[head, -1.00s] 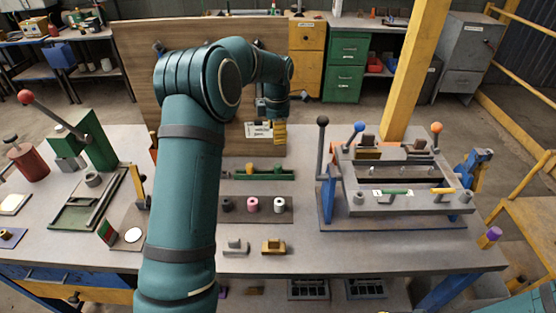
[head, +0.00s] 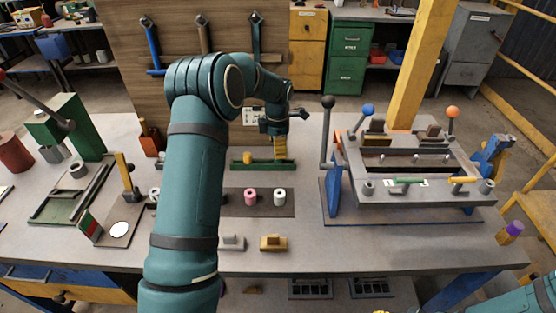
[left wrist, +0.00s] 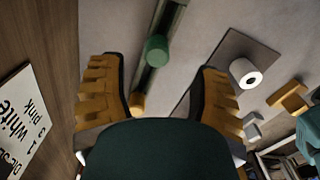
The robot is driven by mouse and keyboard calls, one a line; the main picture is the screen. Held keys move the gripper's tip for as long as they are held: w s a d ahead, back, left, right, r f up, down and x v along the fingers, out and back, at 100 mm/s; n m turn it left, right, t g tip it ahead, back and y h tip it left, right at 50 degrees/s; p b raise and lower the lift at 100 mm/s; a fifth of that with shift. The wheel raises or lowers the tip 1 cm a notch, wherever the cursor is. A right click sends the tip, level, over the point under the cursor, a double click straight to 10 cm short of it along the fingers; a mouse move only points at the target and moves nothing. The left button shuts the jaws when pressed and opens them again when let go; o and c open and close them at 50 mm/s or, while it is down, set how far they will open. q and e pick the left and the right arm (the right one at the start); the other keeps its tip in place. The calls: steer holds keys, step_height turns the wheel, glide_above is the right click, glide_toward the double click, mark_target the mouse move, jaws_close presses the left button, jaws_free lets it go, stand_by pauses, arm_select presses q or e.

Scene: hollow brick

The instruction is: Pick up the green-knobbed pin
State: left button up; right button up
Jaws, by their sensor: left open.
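The green rail (head: 276,166) stands on the bench and carries a yellow knob (head: 247,157). In the left wrist view, a green knob (left wrist: 157,48) stands on the rail, with the yellow knob (left wrist: 137,103) nearer my palm. The pin's shaft is hidden below the green knob. My left gripper (head: 280,147) points down over the right part of the rail. Its ridged yellow fingers (left wrist: 161,68) are spread wide and empty, with the green knob in view between them. A green-handled piece (head: 408,181) lies on the right fixture. My right gripper is out of view.
A dark mat holds pink (head: 250,196) and white (head: 279,197) rollers in front of the rail. A grey fixture with knobbed levers (head: 425,207) stands at the right. A green press (head: 75,127) stands at the left. A wooden board (head: 185,110) rises behind the bench.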

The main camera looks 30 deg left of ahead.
mark_target(278, 161)
arm_select(q)
steer(key=shift+w+f+b, duration=0.15)
steer(key=shift+f+b, duration=0.1)
steer(key=shift+f, duration=1.1)
steer(key=shift+w+f+b, duration=0.1)
steer(key=shift+f+b, duration=0.1)
steer(key=shift+f, duration=1.1)
jaws_close()
